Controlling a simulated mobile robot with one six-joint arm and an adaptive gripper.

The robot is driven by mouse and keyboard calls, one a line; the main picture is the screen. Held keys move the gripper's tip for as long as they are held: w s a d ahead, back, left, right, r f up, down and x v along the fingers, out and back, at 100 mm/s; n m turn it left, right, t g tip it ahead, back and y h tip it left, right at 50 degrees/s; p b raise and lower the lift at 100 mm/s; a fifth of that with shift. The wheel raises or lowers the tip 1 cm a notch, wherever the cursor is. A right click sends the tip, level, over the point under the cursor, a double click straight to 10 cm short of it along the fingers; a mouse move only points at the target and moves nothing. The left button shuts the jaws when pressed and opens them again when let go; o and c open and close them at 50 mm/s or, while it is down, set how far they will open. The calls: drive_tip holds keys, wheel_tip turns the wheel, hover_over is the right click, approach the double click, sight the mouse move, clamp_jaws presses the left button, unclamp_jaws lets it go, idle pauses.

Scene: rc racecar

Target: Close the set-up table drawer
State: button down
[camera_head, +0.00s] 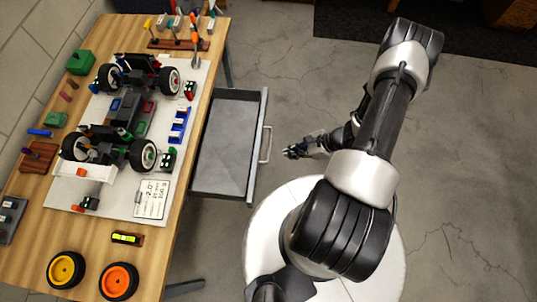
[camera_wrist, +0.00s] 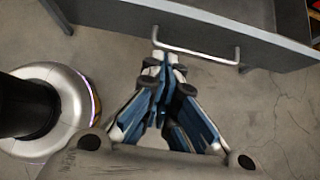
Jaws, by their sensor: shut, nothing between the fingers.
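The set-up table drawer (camera_head: 225,145) is grey, open and empty, and sticks out from the right side of the wooden table (camera_head: 170,215). Its silver bar handle (camera_head: 266,144) is on the front panel. My gripper (camera_head: 290,152) is just right of the handle in the head view. In the wrist view the drawer front (camera_wrist: 215,28) spans the top, with the handle (camera_wrist: 195,50) below it. My gripper (camera_wrist: 162,58) is shut and empty, with its tips close to the handle's left end. I cannot tell whether they touch it.
An RC car (camera_head: 125,110) stands on a white board (camera_head: 75,190) on the table. Two wheels, one yellow (camera_head: 66,270) and one orange (camera_head: 118,281), lie at the near end. Tools stand in a wooden rack (camera_head: 180,43) at the back. Concrete floor (camera_head: 460,180) to the right is clear.

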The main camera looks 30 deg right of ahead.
drive_tip(key=w+a+f, duration=0.1)
drive_tip(key=a, duration=0.1)
drive_tip(key=w+a+f+b, duration=0.1)
drive_tip(key=w+a+f, duration=0.2)
drive_tip(key=a, duration=0.2)
drive_tip(key=shift+w+f+b, duration=0.25)
drive_tip(key=shift+w+b, duration=0.05)
drive_tip(key=shift+w, duration=0.1)
